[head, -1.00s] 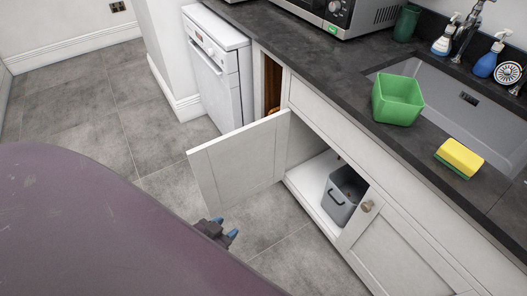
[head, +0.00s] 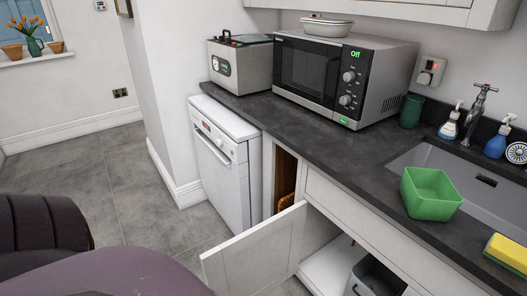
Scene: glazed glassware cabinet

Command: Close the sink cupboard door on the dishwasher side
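The sink cupboard door on the dishwasher side (head: 255,262) stands wide open, swung out into the room from its hinge edge near the dishwasher (head: 222,170). The white dishwasher is shut and stands to the left of the cupboard. The open cupboard (head: 325,268) shows a pale floor with a grey bin (head: 372,282) inside. The lower part of the door is cut off by the frame's bottom edge. Neither of my grippers shows in the head view.
A narrow open slot (head: 285,178) with wooden boards lies between dishwasher and cupboard. The dark worktop (head: 330,150) carries a microwave (head: 340,80), a green tub (head: 430,193) and a yellow sponge (head: 508,252).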

